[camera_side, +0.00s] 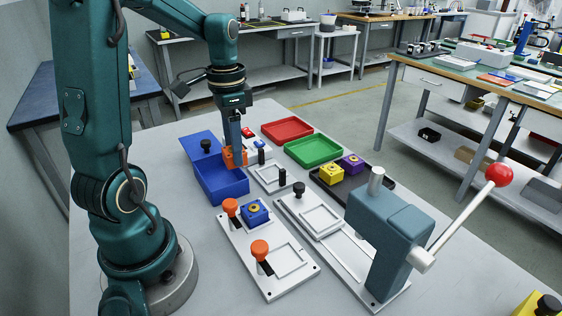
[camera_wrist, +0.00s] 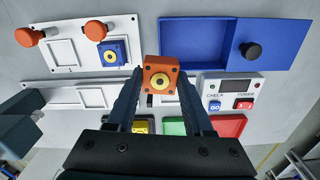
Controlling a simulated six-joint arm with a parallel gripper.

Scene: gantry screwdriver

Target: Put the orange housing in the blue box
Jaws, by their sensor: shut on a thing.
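The orange housing (camera_side: 236,157) has a round yellow-rimmed hole in its face, seen in the wrist view (camera_wrist: 160,76). My gripper (camera_side: 235,146) is shut on it, with one finger on each side (camera_wrist: 160,90). The housing is held up off the table. In the side view it overlaps the far right edge of the blue box (camera_side: 222,190). In the wrist view the blue box (camera_wrist: 192,66) lies just beyond the housing, its compartment open and empty. Its blue lid (camera_side: 197,141) with a black knob is slid to one side.
A check-and-power device (camera_wrist: 231,89) stands close beside the box. Red (camera_side: 287,129) and green (camera_side: 313,151) trays lie to the right. A black tray holds yellow and purple housings. A fixture holds a blue housing (camera_side: 255,212). A lever press (camera_side: 385,240) stands front right.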

